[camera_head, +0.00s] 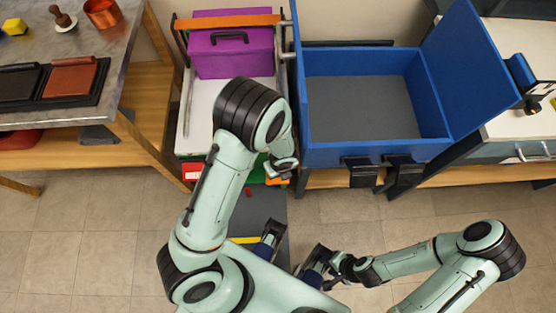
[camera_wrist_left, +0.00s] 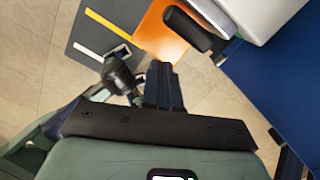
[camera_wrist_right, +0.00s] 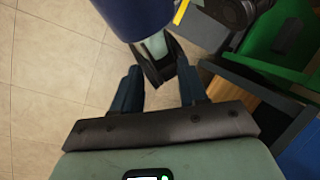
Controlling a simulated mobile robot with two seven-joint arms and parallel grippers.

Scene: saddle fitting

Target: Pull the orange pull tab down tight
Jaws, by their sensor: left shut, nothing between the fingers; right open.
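An orange strap (camera_head: 228,22) crosses above a purple case (camera_head: 232,50) on a white cart top. An orange piece, probably the pull tab (camera_head: 279,181), shows low beside the cart, partly covered by my left gripper (camera_head: 284,170). In the left wrist view, an orange flat piece (camera_wrist_left: 160,32) lies just beyond the left fingertips. Those fingers are shut with nothing between them; contact with the orange piece cannot be told. My right gripper (camera_head: 293,250) is open and empty, low over the floor; its spread fingers also show in the right wrist view (camera_wrist_right: 160,85).
A blue open box (camera_head: 370,150) stands right of the cart. A workbench (camera_head: 125,60) with tools is at the left. Tiled floor (camera_head: 90,250) is clear on both sides.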

